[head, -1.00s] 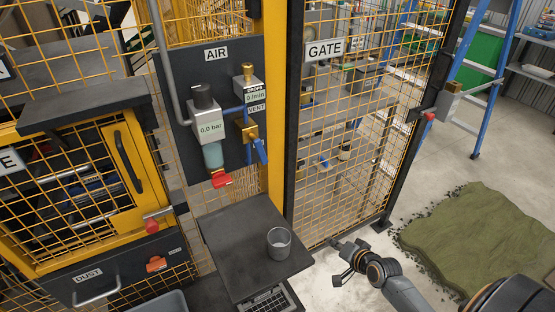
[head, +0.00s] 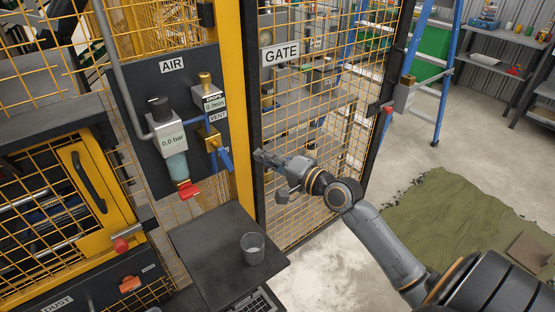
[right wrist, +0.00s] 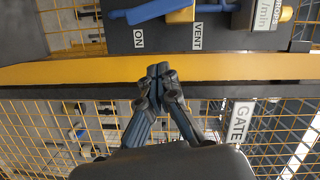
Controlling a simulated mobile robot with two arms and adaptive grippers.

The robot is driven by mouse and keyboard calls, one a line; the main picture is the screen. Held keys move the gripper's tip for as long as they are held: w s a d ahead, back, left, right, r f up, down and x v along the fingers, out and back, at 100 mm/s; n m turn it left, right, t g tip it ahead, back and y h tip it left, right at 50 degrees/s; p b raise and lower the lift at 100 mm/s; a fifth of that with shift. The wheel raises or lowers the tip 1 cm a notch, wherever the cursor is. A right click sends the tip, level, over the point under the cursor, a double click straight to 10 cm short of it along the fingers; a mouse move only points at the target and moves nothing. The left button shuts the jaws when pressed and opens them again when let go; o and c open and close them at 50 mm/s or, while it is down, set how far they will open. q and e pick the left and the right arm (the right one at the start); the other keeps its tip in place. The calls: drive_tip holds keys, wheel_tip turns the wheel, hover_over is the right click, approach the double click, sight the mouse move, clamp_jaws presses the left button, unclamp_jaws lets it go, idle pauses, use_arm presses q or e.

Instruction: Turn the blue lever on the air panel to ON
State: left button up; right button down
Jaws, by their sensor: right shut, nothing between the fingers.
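The air panel (head: 140,100) is a dark board at the left of the head view. Its blue lever (head: 223,158) hangs down and right from a brass valve (head: 209,138), below the VENT label (head: 218,115). In the right wrist view the blue lever (right wrist: 150,10) runs left from the brass valve (right wrist: 181,14), on the side of the ON label (right wrist: 138,37). My right gripper (head: 261,157) is shut and empty. In the head view it is right of the lever, in front of the gate post; its fingertips (right wrist: 158,70) look apart from the lever. My left gripper is out of view.
A yellow post (head: 236,100) stands between panel and gate mesh (head: 310,120). A dark shelf (head: 205,250) with a grey cup (head: 252,248) sits below the panel. A red handle (head: 188,189) hangs under the gauge.

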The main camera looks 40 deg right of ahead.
sight(231, 166)
drive_tip(key=a, duration=0.1)
drive_tip(key=w+a+p, duration=0.1)
drive_tip(key=a, duration=0.1)
drive_tip(key=w+a+f+p, duration=0.1)
drive_tip(key=shift+w+a+f, duration=0.1)
drive_tip(key=shift+w+a, duration=0.15)
drive_tip(key=shift+a, duration=0.05)
drive_tip(key=shift+a+f+m, duration=0.5)
drive_tip(key=shift+a+m, duration=0.3)
drive_tip(key=shift+m, duration=0.2)
drive_tip(key=shift+s+a+m+t+b, duration=0.1)
drive_tip(key=shift+a+m+t+b, duration=0.05)
drive_tip(key=shift+m+t+b, duration=0.2)
